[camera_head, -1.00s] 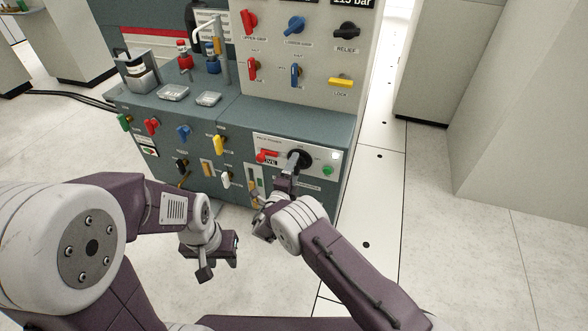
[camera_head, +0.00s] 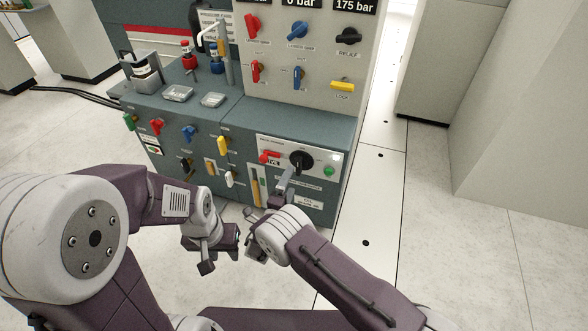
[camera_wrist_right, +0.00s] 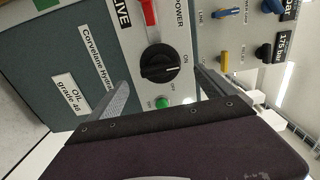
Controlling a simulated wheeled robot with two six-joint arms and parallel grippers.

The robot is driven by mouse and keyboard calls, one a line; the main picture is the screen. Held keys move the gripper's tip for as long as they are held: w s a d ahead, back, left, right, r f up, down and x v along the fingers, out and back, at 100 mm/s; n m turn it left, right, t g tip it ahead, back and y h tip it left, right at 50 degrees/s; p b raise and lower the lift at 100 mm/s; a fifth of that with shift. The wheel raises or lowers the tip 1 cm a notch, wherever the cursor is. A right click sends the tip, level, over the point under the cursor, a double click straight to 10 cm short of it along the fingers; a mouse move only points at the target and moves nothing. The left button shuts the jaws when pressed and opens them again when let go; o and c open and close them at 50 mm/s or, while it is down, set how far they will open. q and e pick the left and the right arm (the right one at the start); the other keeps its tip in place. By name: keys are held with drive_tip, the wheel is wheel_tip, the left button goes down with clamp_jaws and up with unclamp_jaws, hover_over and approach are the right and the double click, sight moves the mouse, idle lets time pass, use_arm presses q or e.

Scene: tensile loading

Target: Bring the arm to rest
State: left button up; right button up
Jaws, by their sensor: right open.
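My right gripper (camera_head: 268,194) is open and empty. It is in front of the power panel, below a black rotary knob (camera_head: 301,160). In the right wrist view, its two fingers stand wide apart with the black knob (camera_wrist_right: 159,64) beyond them, seemingly clear of both. The knob's white mark points toward ON. My left gripper (camera_head: 218,254) hangs low in front of the bench, left of the right gripper, holding nothing that I can see. Its jaw opening is unclear.
The teal bench (camera_head: 290,122) carries several coloured valve handles on its front. A red lever (camera_head: 270,157) and a green button (camera_head: 329,171) flank the knob. A grey upright panel (camera_head: 320,50) stands behind. Open floor (camera_head: 374,215) lies to the right.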

use_arm(q)
drive_tip(key=shift+r, duration=0.5)
use_arm(e)
drive_tip(key=shift+v, duration=1.15)
drive_tip(key=s+d+r+m+g+h, duration=0.25)
drive_tip(key=d+m+g, duration=0.35)
drive_tip(key=d+m, duration=0.35)
drive_tip(key=s+d+r+m+g+h, duration=0.1)
drive_tip(key=s+d+m+g+h, duration=0.3)
drive_tip(key=d+m, duration=0.5)
drive_tip(key=s+d+r+m+g+y, duration=0.2)
drive_tip(key=s+m+g+y, duration=0.25)
drive_tip(key=s+m, duration=0.65)
drive_tip(key=s+d+r+m+g+y, duration=0.1)
drive_tip(key=s+d+m+g+y, duration=0.15)
drive_tip(key=s+m+y, duration=0.8)
use_arm(q)
wheel_tip(320, 180, up, 38)
drive_tip(key=p, duration=3.8)
drive_tip(key=shift+f, duration=0.2)
use_arm(e)
wheel_tip(320, 180, up, 39)
drive_tip(key=w+a+m+t+h, duration=0.1)
drive_tip(key=w+m+h, duration=0.1)
drive_tip(key=m, duration=0.8)
drive_tip(key=shift+a+r+m+h, duration=0.2)
drive_tip(key=shift+a+m+h, duration=0.15)
drive_tip(key=shift+m, duration=0.05)
